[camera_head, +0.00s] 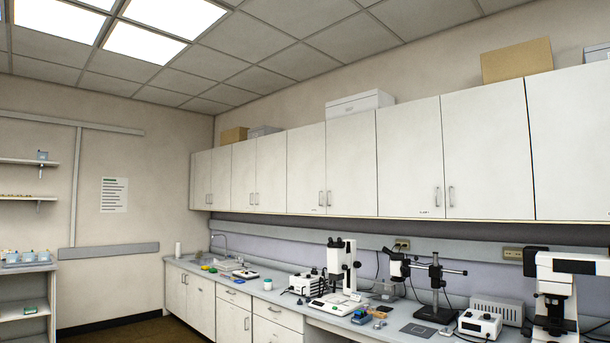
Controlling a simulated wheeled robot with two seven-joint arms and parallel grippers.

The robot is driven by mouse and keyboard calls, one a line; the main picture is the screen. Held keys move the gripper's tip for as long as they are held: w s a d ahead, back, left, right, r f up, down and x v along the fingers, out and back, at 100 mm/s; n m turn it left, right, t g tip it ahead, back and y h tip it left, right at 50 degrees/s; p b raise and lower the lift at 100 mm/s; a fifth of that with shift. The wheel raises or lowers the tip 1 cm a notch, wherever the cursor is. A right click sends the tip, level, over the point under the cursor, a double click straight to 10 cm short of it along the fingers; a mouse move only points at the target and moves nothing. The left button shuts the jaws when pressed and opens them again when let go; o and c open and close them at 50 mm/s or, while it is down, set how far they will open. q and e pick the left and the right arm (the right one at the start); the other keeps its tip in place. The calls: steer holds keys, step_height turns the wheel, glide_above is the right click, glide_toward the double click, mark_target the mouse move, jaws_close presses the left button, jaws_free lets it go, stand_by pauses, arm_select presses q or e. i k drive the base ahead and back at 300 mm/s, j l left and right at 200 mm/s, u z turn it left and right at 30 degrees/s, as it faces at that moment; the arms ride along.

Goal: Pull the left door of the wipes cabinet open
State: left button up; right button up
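A row of white wall cabinets runs along the right wall, and all the doors in view are shut. One pair has a left door (410,160) and a right door (487,155), with two upright handles (437,197) near their meeting edges. Another pair to its left has a left door (306,165) and a right door (350,160). Small dark labels near the lower door edges are too small to read, so I cannot tell which is the wipes cabinet. Neither of my grippers is in view.
Below the cabinets, a long bench holds a white microscope (340,265), a boom stand (435,280), a larger instrument (556,285) and small items. Boxes (516,61) stand on the cabinets. Shelving (25,295) is at far left. Some floor (140,333) shows.

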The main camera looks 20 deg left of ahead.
mark_target(306, 145)
steer(key=i+z, duration=0.35)
steer(key=i, duration=0.45)
steer(key=i+u, duration=0.15)
steer(key=i, duration=0.4)
steer(key=i+l+u, duration=0.2)
steer(key=i, duration=0.35)
steer(key=i+j+u, duration=0.2)
steer(key=u, duration=0.2)
steer(key=i+u, duration=0.85)
steer(key=i+l+u, duration=0.1)
steer(key=i+u, duration=0.15)
steer(key=u, duration=0.15)
steer(key=i+j+u, duration=0.25)
steer(key=i, duration=0.75)
steer(key=i+l+u, duration=0.25)
steer(key=i, duration=0.75)
steer(key=i+z, duration=0.2)
steer(key=i, duration=0.25)
steer(key=i+j+z, duration=0.15)
steer(key=i, duration=0.3)
steer(key=i+j+z, duration=0.2)
steer(key=i, duration=0.25)
steer(key=i+j+z, duration=0.2)
steer(key=i, duration=0.25)
steer(key=l, duration=0.1)
